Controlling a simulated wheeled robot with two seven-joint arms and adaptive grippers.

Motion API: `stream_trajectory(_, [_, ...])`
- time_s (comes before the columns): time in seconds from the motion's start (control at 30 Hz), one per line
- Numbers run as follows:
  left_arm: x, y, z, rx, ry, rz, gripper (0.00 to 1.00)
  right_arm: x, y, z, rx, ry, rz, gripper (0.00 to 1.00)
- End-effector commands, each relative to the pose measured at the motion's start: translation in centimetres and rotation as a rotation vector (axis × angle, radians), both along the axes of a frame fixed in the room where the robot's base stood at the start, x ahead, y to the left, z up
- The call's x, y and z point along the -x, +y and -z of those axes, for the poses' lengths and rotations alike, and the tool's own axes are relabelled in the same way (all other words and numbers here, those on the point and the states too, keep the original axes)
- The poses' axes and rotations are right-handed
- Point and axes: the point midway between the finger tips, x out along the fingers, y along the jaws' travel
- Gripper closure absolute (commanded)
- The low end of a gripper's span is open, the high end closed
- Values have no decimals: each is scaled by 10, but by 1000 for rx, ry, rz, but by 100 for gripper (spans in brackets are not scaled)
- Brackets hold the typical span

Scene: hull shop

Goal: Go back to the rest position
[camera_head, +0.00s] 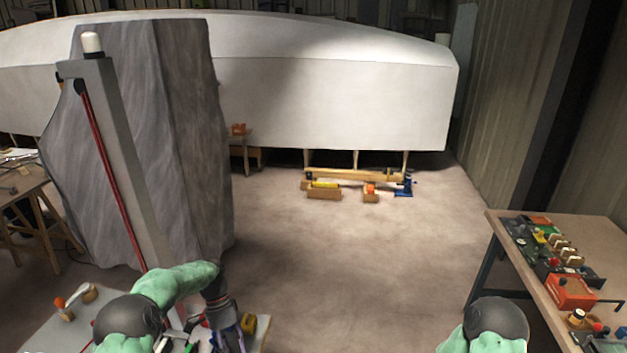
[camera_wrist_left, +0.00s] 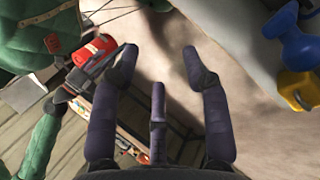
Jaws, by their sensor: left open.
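My left gripper (camera_head: 226,338) is at the bottom of the head view, over a pale table (camera_head: 40,335) at the lower left. In the left wrist view its dark fingers (camera_wrist_left: 158,65) stand apart with nothing between them, so it is open and empty. My right arm (camera_head: 490,325) shows only as a green and dark link at the bottom right of the head view. In the left wrist view a dark end piece (camera_wrist_left: 64,96) by a green link lies close to a red object (camera_wrist_left: 92,50); whether it grips it, I cannot tell.
A yellow item (camera_head: 249,324) and a wooden-handled tool (camera_head: 66,310) lie on the pale table. A workbench (camera_head: 590,232) with several tools and a red box (camera_head: 570,291) stands at the right. A large white hull (camera_head: 330,95) fills the back. The middle floor is clear.

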Motion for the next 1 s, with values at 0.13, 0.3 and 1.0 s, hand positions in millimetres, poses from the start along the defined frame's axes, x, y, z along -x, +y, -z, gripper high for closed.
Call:
stream_trajectory(0.13, [13,-17,43,-6,-16,-59,54,0,0,8,0,0,0,60])
stream_trajectory(0.3, [37,-44,103,-18,-51,-169,54,0,0,20,0,0,0,60])
stream_trajectory(1.0, [222,-130,250,-89,-163,-829,54,0,0,71,0,0,0,60])
